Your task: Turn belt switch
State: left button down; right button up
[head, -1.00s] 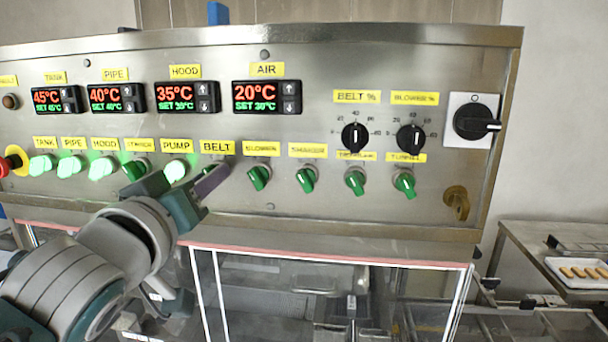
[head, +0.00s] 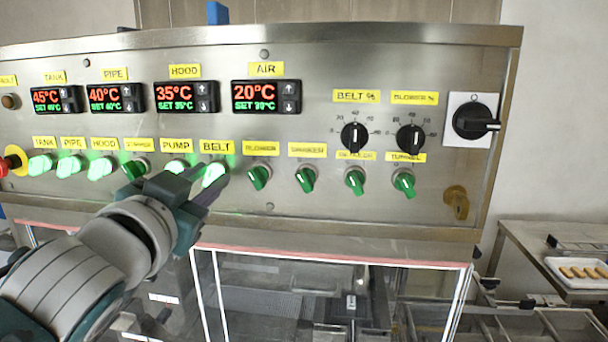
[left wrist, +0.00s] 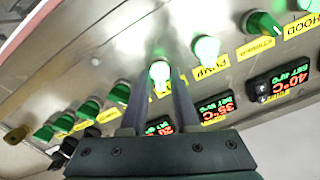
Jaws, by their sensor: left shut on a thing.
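The belt switch (head: 214,172) is a knob under the yellow BELT label (head: 216,147) on the steel control panel, and it glows green. My left gripper (head: 207,181) reaches up to it from the lower left and is shut on it. In the left wrist view, the glowing belt switch (left wrist: 160,74) sits between the two finger tips. The fingers hide part of the knob. My right gripper is not in view.
The lit pump switch (head: 176,169) is close on the left and the unlit blower switch (head: 260,177) on the right. A red emergency button (head: 8,165) is at far left. A black main switch (head: 474,121) is at far right. A ledge (head: 330,253) runs below.

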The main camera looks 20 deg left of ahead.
pick_arm(q)
jog(key=shift+m, duration=0.6)
jog(key=c, duration=0.9)
grip_release()
